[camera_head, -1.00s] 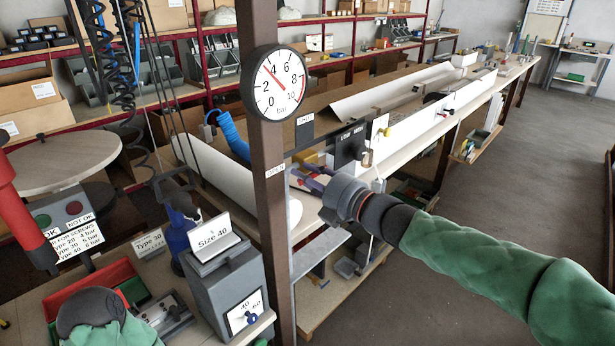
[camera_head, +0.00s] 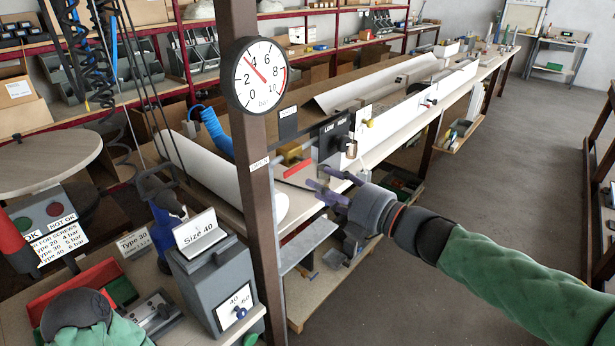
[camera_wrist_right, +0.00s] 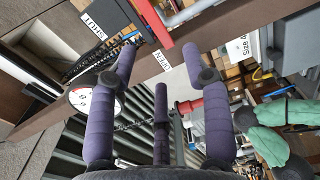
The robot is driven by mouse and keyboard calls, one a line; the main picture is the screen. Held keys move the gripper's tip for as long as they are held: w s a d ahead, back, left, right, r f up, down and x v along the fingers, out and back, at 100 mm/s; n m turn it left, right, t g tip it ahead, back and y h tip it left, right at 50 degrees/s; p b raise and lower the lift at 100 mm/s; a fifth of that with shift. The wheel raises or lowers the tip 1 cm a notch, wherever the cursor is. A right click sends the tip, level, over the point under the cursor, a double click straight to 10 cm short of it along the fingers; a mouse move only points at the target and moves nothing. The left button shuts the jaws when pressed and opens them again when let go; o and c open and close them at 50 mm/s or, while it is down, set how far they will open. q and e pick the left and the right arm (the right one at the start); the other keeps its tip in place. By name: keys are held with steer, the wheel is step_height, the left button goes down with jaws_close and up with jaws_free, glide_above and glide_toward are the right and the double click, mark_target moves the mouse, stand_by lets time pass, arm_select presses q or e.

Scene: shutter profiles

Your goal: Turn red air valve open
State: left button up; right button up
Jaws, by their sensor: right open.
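The red valve handle (camera_head: 297,168) is a short red bar just right of the brown post, above the bench edge. It also shows as a red bar at the top of the right wrist view (camera_wrist_right: 152,22). An OPEN label (camera_head: 259,163) is on the post and a SHUT label (camera_head: 289,122) is above the handle. My right gripper (camera_head: 322,182) is open and empty, with purple fingers right of and slightly below the handle, apart from it. In the wrist view its fingers (camera_wrist_right: 158,65) are spread below the bar.
A pressure gauge (camera_head: 256,76) on the brown post (camera_head: 258,210) reads near 4. A white roll (camera_head: 215,175) lies on the bench behind the post. A dark LOW/HIGH panel (camera_head: 333,136) stands beyond the handle. A grey Size 40 box (camera_head: 212,285) is left of the post. Floor at right is clear.

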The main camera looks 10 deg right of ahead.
steer(key=shift+v, duration=1.3)
steer(key=w+f+m+h, duration=0.1)
steer(key=w+f+m, duration=0.15)
steer(key=f, duration=0.35)
steer(key=w+f+m+g+h, duration=0.1)
steer(key=w+f+m, duration=0.1)
steer(key=f+m, duration=0.25)
steer(key=w+f+m+h, duration=0.1)
steer(key=w+f+m, duration=0.1)
steer(key=f, duration=0.4)
step_height(320, 180, down, 18)
steer(key=s+a+m+g+h, duration=0.1)
steer(key=a+m+g+h, duration=0.15)
steer(key=m, duration=0.55)
steer(key=s+a+f+m+g, duration=0.1)
steer(key=s+f+m+g, duration=0.3)
steer(key=f, duration=0.5)
steer(key=s+f+m+g, duration=0.2)
steer(key=s+f, duration=0.5)
steer(key=f, duration=0.2)
steer(key=s+a+f+m+g, duration=0.1)
steer(key=s+f+m+g, duration=0.1)
steer(key=s+f, duration=0.2)
steer(key=s+a+f+m+g+h+p, duration=0.1)
steer(key=s+f, duration=0.4)
steer(key=s, duration=0.5)
steer(key=shift+s+a+m+g, duration=0.15)
steer(key=shift+a+m+g, duration=0.15)
steer(key=shift+m+g, duration=0.6)
steer(key=shift+t+h, duration=0.25)
